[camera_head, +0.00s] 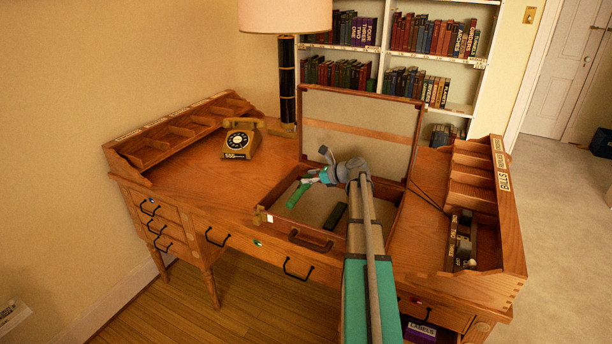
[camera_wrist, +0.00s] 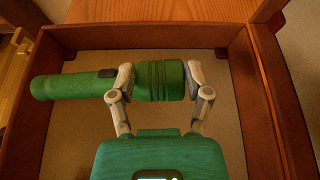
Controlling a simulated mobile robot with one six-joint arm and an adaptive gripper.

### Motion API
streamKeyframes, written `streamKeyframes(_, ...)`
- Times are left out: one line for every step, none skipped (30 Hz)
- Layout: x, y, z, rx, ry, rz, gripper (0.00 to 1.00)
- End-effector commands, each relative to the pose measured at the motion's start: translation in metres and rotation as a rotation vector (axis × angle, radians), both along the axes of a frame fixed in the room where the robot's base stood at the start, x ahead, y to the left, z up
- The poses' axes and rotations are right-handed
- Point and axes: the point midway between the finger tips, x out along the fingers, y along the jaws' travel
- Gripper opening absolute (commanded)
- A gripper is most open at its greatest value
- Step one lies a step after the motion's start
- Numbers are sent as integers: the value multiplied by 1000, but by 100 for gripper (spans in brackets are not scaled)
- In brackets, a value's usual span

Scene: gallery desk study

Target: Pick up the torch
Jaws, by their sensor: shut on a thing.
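The torch is green and cylindrical, with a ribbed head and a dark switch. In the head view the torch (camera_head: 298,194) shows in the left part of an open brown case (camera_head: 318,240) on the desk. In the wrist view the torch (camera_wrist: 75,85) lies crosswise, its head between my fingers. My gripper (camera_wrist: 160,82) is shut on the torch near its head end. It also shows in the head view (camera_head: 322,175), above the case. I cannot tell whether the torch touches the case floor. My arm hides part of the case's right side.
A dark object (camera_head: 335,216) lies in the case. The case lid (camera_head: 357,120) stands open behind. A yellow telephone (camera_head: 240,139) and a lamp (camera_head: 287,80) stand at the back left. Wooden organisers (camera_head: 480,185) edge the desk. The desk's left middle (camera_head: 215,185) is clear.

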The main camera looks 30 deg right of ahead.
Motion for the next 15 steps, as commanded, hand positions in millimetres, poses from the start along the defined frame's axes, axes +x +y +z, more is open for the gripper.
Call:
streamKeyframes(-7,0,13,1,-1,-2,4)
streamKeyframes(-10,0,16,1,-1,-3,4)
streamKeyframes(-14,0,21,1,-1,-3,4)
streamKeyframes(-17,0,24,1,-1,-3,4)
streamKeyframes(-20,0,28,2,0,-3,4)
streamKeyframes(-23,0,32,2,0,-3,4)
streamKeyframes(-26,0,36,2,0,-3,4)
streamKeyframes(-30,0,39,2,0,-3,4)
streamKeyframes(-42,0,42,2,0,-4,4)
streamKeyframes(-49,0,44,2,0,-5,4)
streamKeyframes(-55,0,47,2,0,-5,4)
streamKeyframes(-63,0,50,1,-1,-3,4)
streamKeyframes(-68,0,52,1,-1,-3,4)
streamKeyframes(-74,0,55,1,-1,-3,4)
streamKeyframes(-80,-1,57,1,-1,-3,4)
